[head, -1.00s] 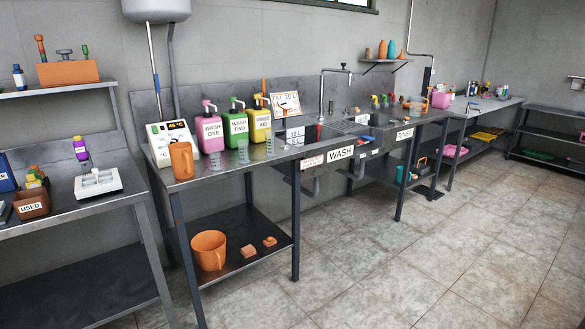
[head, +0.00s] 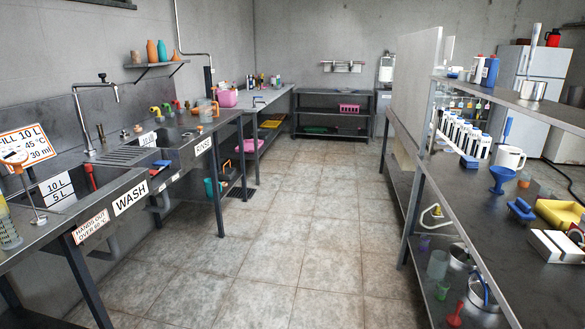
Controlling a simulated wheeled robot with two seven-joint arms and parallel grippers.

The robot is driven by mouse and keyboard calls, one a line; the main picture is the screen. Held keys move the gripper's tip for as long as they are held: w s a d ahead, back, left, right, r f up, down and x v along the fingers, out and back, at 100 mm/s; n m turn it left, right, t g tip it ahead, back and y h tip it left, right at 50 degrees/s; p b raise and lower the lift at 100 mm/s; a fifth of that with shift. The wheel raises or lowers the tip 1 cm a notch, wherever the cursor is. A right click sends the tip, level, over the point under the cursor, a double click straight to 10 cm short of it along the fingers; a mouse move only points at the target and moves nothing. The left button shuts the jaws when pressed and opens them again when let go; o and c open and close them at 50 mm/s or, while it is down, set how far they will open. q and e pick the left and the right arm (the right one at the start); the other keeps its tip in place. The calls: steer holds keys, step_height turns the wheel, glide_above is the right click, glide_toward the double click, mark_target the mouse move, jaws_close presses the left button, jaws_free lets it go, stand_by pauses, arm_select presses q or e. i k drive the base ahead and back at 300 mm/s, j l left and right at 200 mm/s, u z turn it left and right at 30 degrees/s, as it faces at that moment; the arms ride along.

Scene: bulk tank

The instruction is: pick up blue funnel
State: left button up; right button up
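The blue funnel (head: 502,179) stands on the right-hand bench (head: 462,192), wide mouth up.
A white jug (head: 510,158), a blue item (head: 521,209) and a yellow tray (head: 558,214) crowd the funnel. An overhead shelf (head: 530,104) runs above that bench. The tiled floor (head: 285,215) between the benches is clear. The wash sink (head: 85,200) stands left.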

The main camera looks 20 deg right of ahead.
mark_target(500, 182)
steer(key=i+l+z, duration=0.2)
steer(key=i+z, duration=0.55)
steer(key=i, duration=0.25)
steer(key=i+j+z, duration=0.1)
steer(key=i+z, duration=0.3)
steer(key=i, duration=0.1)
